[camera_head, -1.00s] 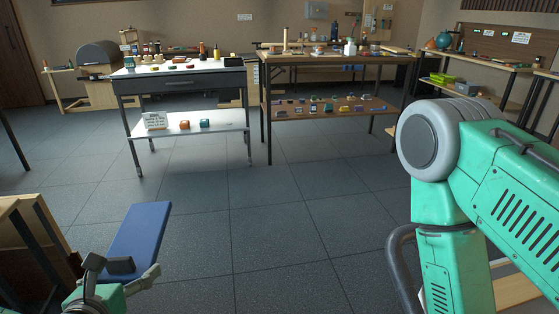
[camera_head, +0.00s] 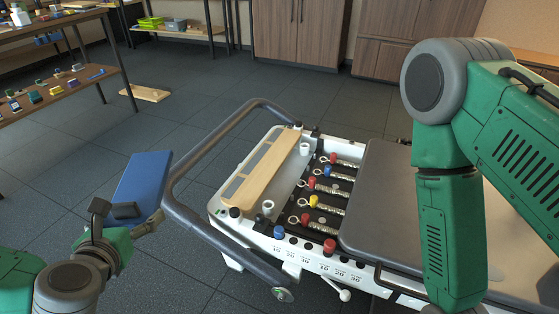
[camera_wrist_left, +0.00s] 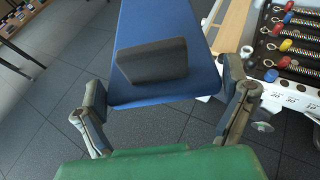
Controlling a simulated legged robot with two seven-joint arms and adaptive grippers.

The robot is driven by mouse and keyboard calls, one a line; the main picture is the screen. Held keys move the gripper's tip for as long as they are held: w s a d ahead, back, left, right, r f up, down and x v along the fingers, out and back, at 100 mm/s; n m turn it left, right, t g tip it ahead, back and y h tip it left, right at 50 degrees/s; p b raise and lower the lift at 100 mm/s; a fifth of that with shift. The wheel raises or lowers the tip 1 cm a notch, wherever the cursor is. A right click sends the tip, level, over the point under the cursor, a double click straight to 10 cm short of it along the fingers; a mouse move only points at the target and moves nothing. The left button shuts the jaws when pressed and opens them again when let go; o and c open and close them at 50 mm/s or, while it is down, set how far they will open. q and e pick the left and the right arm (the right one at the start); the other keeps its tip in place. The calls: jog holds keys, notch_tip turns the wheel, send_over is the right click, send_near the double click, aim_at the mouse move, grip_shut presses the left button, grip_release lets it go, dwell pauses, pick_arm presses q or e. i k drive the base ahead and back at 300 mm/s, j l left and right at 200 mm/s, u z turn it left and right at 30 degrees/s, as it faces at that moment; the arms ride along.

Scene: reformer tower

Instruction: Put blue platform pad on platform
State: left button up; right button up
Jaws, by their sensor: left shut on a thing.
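The blue platform pad (camera_head: 142,180) is in my left gripper (camera_head: 128,218), left of the reformer and off the floor. A dark block (camera_wrist_left: 152,61) lies on the pad's near end. The wooden platform (camera_head: 264,168) lies at the near-left end of the reformer, right of the pad and apart from it. My right arm shows at the right, but its gripper is out of view.
A curved grey bar (camera_head: 178,195) rises around the reformer's end, between pad and platform. Springs with coloured knobs (camera_head: 325,187) lie beside the platform, then the grey carriage (camera_head: 395,195). A shelf table (camera_head: 62,82) stands far left.

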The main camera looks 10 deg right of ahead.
aim_at(253, 167)
jog(key=i+j+z, duration=0.1)
jog(key=z, duration=0.3)
jog(key=i+j+z, duration=0.1)
jog(key=z, duration=0.25)
jog(key=j+z, duration=0.15)
jog(key=z, duration=0.25)
jog(key=i+j+z, duration=0.1)
jog(key=z, duration=0.3)
jog(key=i+j, duration=0.1)
jog(key=j, duration=0.95)
jog(key=i, duration=0.05)
